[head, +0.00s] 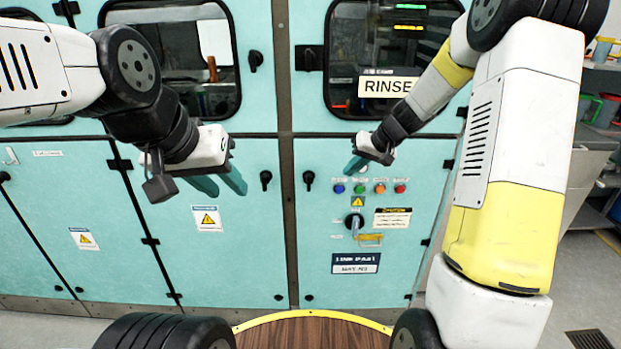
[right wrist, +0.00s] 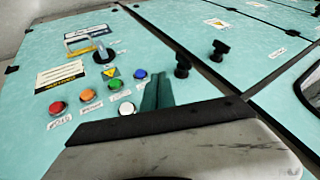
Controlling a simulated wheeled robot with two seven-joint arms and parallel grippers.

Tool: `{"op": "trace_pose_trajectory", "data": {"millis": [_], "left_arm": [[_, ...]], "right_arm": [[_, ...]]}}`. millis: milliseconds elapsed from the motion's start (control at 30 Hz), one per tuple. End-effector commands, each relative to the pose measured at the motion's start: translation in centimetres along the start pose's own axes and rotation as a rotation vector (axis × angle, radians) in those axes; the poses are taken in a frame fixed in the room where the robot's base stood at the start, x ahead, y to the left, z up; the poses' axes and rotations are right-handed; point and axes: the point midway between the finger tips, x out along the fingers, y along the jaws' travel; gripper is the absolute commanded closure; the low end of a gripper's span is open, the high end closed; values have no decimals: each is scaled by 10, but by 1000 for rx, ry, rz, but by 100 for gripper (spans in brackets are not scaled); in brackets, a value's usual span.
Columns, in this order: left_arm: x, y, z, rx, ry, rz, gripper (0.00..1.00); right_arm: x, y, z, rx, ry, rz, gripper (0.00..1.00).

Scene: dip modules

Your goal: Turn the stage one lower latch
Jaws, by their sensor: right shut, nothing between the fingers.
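Two black lower latches sit on the teal cabinet either side of the dark centre post: the left one (head: 265,180) and the right one (head: 308,180). Both handles look about upright. They also show in the right wrist view, the right one (right wrist: 182,66) nearer my fingers and the left one (right wrist: 220,50) beyond it. No stage label is readable, so which is stage one I cannot tell. My right gripper (head: 356,166) is shut and empty, right of the right latch, near the buttons; its teal fingers (right wrist: 158,92) touch no latch. My left gripper (head: 224,186) is open and empty, left of the left latch.
Upper latches (head: 255,60) flank the windows. A RINSE sign (head: 387,87) is on the right window.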

Motion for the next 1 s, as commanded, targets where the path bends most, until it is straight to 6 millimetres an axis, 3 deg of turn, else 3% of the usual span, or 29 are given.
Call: {"op": "trace_pose_trajectory", "data": {"millis": [267,700,800,1000], "left_arm": [[0,0,0,0,0,0,64],[0,0,0,0,0,0,64],[0,0,0,0,0,0,64],[0,0,0,0,0,0,64]], "right_arm": [[28,9,-2,4,-1,-5,100],[118,8,-1,6,-2,-4,100],[122,-10,-2,1,0,-5,100],[130,-25,-2,3,0,-3,100]]}}
